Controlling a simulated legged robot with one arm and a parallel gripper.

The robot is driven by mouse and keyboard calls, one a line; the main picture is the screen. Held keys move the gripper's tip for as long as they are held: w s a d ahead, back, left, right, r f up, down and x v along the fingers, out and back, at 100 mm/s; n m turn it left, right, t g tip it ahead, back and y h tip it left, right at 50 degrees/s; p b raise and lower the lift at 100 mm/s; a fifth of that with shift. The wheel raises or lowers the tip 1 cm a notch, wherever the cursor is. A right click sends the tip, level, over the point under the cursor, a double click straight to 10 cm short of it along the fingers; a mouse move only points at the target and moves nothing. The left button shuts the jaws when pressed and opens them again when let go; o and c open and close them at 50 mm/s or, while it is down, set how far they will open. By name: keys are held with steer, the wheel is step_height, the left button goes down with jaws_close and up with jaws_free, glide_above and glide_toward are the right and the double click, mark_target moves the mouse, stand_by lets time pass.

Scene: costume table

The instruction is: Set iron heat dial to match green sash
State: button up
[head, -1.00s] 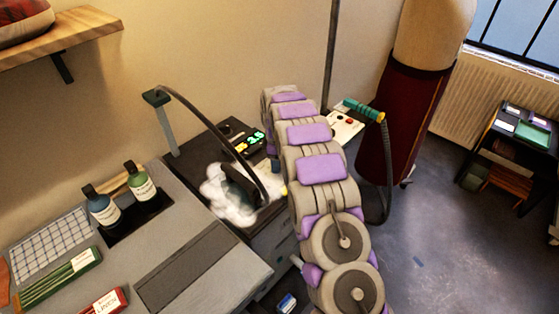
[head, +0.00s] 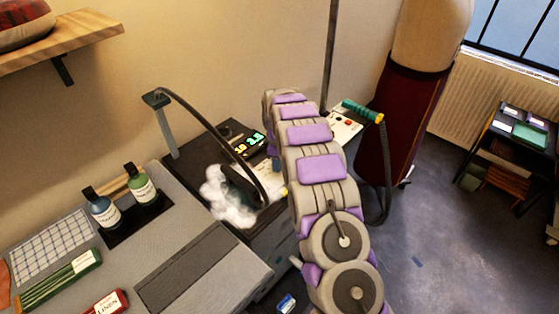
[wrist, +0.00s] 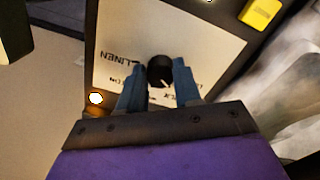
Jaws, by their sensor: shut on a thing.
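In the wrist view my gripper (wrist: 160,82) is shut on the black heat dial (wrist: 160,68), one finger on each side. The dial sits on a pale panel (wrist: 125,40) with upside-down fabric words; "LINEN" reads clearly, others are partly covered. A light pointer mark on the dial faces roughly down and right, near letters like "LK". In the head view the dark iron (head: 242,187) stands in white steam, and my arm hides the dial and gripper. A green folded piece (head: 58,277) with a white label lies front left; its label is unreadable.
A red piece labelled LINEN (head: 108,302) lies near the green one. Two bottles (head: 103,208) (head: 141,184) stand behind. A lit display (head: 248,144) and a hose (head: 215,130) are near the iron. The wrist view shows a yellow switch (wrist: 261,12) and a lit lamp (wrist: 96,98).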

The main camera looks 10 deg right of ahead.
steer(key=m+p, duration=0.4)
steer(key=shift+w+a+r+m, duration=0.1)
steer(key=shift+a+r+m, duration=0.2)
steer(key=shift+m, duration=0.1)
steer(key=m+p, duration=0.4)
steer(key=m, duration=0.2)
steer(key=shift+w, duration=0.1)
steer(key=m+p, duration=0.3)
steer(key=m, duration=0.3)
steer(key=shift+m, duration=0.3)
steer(key=m+p, duration=0.1)
steer(key=m, duration=0.3)
steer(key=shift+w+d+p, duration=0.1)
steer(key=shift+p, duration=0.2)
steer(key=shift+f+m, duration=0.1)
steer(key=shift+m, duration=0.7)
steer(key=shift+d+p, duration=0.15)
steer(key=shift+p, duration=0.15)
steer(key=o, duration=1)
steer(key=shift+d+f, duration=0.15)
steer(key=shift+o, duration=0.2)
